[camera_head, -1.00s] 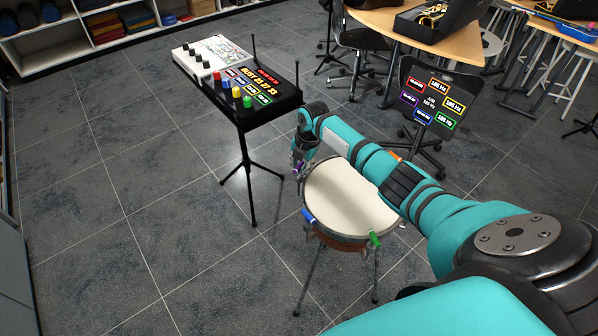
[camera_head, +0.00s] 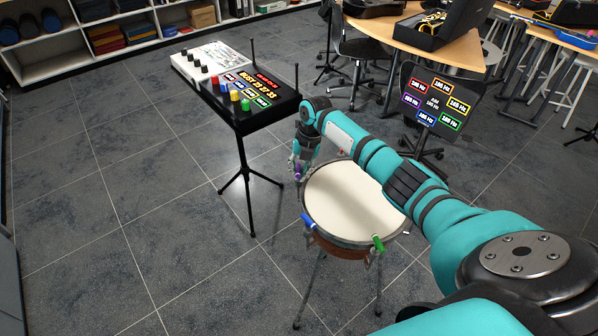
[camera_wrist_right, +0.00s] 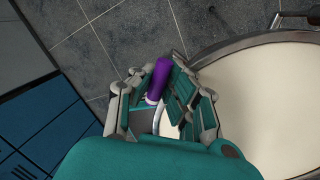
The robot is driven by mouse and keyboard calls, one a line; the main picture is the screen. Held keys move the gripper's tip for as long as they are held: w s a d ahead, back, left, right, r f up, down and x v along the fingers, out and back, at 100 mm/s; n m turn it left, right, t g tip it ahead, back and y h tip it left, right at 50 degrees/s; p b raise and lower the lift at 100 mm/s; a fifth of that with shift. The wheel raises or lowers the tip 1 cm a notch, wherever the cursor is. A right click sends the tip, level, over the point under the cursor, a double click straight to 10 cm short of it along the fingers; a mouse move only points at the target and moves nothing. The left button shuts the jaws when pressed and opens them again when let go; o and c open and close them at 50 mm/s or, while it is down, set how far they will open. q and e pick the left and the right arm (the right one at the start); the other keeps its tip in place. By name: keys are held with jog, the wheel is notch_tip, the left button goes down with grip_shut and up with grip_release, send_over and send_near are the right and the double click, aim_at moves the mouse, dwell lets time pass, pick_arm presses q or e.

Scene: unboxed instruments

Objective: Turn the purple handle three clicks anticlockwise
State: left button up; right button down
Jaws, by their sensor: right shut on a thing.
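A drum (camera_head: 352,204) with a pale round head stands on a tripod in the middle of the head view. The purple handle (camera_wrist_right: 159,78) is on its left rim side. My right gripper (camera_head: 299,172) is at the drum's left edge. In the right wrist view the right gripper (camera_wrist_right: 163,98) is shut on the purple handle, with its fingers on both sides of it. A blue handle (camera_head: 309,221) and a green handle (camera_head: 378,243) sit on the near rim. My left gripper is not in view.
A black stand (camera_head: 246,106) with coloured knobs and lit displays is left of the drum. A screen (camera_head: 437,101) with coloured frequency readouts stands behind it at the right. Tables and chairs are at the back right. Floor is clear at the left.

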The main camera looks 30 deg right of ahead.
jog(key=shift+w+d+r, duration=0.1)
jog(key=shift+w+r, duration=0.2)
jog(key=shift+r, duration=0.05)
jog(key=c, duration=1.3)
grip_release()
jog(key=shift+o, duration=0.2)
jog(key=shift+f, duration=0.1)
jog(key=shift+s+f, duration=0.1)
jog(key=shift+s, duration=0.05)
notch_tip(320, 180, up, 12)
jog(key=s+d, duration=0.1)
jog(key=d, duration=0.1)
jog(key=shift+s, duration=0.2)
jog(key=shift+f, duration=0.1)
jog(key=shift+c, duration=0.3)
